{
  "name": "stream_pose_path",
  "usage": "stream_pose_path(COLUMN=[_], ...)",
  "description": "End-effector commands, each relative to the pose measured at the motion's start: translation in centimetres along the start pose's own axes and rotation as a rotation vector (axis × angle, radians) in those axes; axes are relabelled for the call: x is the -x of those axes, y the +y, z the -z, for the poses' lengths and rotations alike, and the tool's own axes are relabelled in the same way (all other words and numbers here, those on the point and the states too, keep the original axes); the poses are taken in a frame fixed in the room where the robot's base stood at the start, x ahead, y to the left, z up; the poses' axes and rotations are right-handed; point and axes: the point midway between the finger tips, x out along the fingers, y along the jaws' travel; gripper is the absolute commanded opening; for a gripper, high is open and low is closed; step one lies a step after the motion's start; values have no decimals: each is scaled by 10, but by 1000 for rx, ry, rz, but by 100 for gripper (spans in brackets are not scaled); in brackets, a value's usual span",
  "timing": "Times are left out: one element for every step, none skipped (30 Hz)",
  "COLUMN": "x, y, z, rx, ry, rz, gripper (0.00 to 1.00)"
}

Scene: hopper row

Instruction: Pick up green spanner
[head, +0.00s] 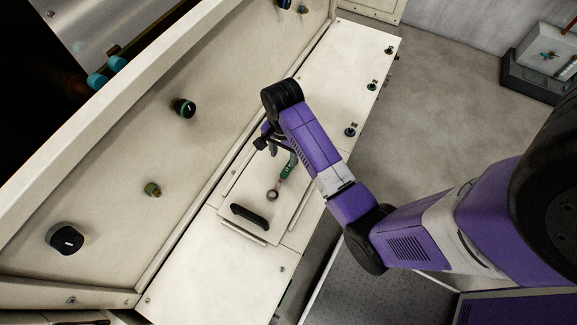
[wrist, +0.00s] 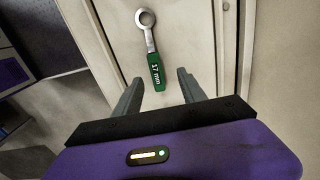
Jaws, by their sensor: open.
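The green spanner (wrist: 156,72) lies on a pale panel, with a green handle marked "17 mm" and a silver ring end pointing away from my gripper in the wrist view. In the head view the spanner (head: 286,173) lies on the raised hatch (head: 249,189), its ring end towards the black handle. My gripper (wrist: 162,93) is open, its two grey fingers on either side of the handle's near end in the picture. In the head view my gripper (head: 277,146) is over the far end of the hatch, partly hidden by my arm. I cannot tell its exact height above the spanner.
A black handle (head: 250,216) sits on the hatch beside the ring end. A sloping wall with black and green knobs (head: 184,107) rises along the left. Several small dark fittings (head: 350,131) line the counter's right edge. The grey floor (head: 440,110) at right is mostly clear.

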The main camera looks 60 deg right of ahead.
Motion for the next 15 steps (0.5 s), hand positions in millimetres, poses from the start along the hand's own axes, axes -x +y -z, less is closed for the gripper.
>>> stream_pose_path(x=[-1,-2,-5,-8,-11,-16,-19,-22,-25,-28,-30,-34,-38,-42,-48], y=[3,4,4,4,4,5,5,5,5,5,6,7,8,9,10], z=[-2,-2,-2,-2,-2,-2,-2,-2,-2,-1,-1,0,1,2,4], rx=[-18,-25,-30,-32,-33,-32,-31,-31,-31,-31,-31,-31,-31,-31,-31], ry=[-8,-9,-8,-8,-8,-8,-8,-8,-8,-7,-7,-7,-7,-8,-8], rz=[-14,-17,-16,-15,-15,-16,-15,-15,-15,-14,-14,-15,-15,-15,-15], gripper=[48,48,48,48,48,48,48,48,48,48,48,48,48,48,48])
